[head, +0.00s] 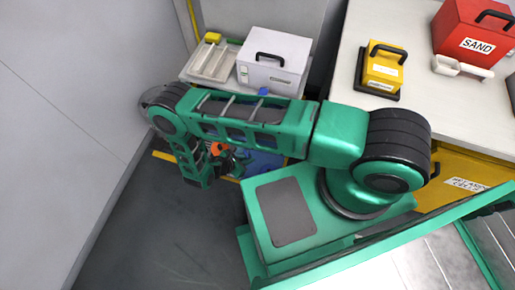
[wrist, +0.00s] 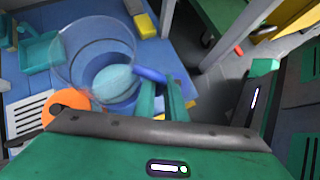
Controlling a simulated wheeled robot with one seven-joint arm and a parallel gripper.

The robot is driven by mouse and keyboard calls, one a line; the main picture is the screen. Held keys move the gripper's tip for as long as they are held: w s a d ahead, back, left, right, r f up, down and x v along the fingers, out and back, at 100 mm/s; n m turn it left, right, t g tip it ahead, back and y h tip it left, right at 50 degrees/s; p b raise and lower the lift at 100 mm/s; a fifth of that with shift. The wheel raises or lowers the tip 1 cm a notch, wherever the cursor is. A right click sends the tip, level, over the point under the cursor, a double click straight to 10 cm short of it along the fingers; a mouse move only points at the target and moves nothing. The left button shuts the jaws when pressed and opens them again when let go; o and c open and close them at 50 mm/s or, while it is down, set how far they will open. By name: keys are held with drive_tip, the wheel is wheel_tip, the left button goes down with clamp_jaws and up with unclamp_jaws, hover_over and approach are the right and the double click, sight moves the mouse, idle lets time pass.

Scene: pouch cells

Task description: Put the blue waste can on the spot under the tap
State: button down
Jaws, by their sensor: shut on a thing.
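In the wrist view, the blue waste can (wrist: 75,62) is a see-through blue cylinder with an open rim, seen from above. A blue handle (wrist: 150,75) sticks out from its side. My gripper (wrist: 161,92) has its two teal fingers closed on this handle. The can is over or on a blue surface; I cannot tell whether it touches. In the head view, my gripper (head: 228,160) is low, beyond my arm, and the can is not clearly visible. I cannot make out the tap or the spot under it for certain.
An orange round part (wrist: 68,101) and a white slatted piece (wrist: 27,115) lie near the can. A yellow block (wrist: 145,25) is beside it. A white box (head: 273,62) and a pale tray (head: 213,62) stand on the bench. Grey floor (head: 150,215) is clear at left.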

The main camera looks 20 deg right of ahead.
drive_tip(key=shift+m, duration=0.4)
drive_tip(key=shift+s+a+f+x, duration=0.1)
drive_tip(key=shift+a+f+x, duration=0.1)
drive_tip(key=shift+x, duration=2.85)
drive_tip(key=shift+s+a+f+x, duration=0.1)
drive_tip(key=shift+s+f+x, duration=0.05)
drive_tip(key=shift+x, duration=2.9)
drive_tip(key=shift+s+a+f+x, duration=0.1)
drive_tip(key=shift+a+f+x, duration=0.1)
drive_tip(key=shift+x, duration=2.85)
drive_tip(key=c, duration=1.8)
unclamp_jaws()
drive_tip(key=v, duration=1.2)
drive_tip(key=shift+w+a, duration=0.15)
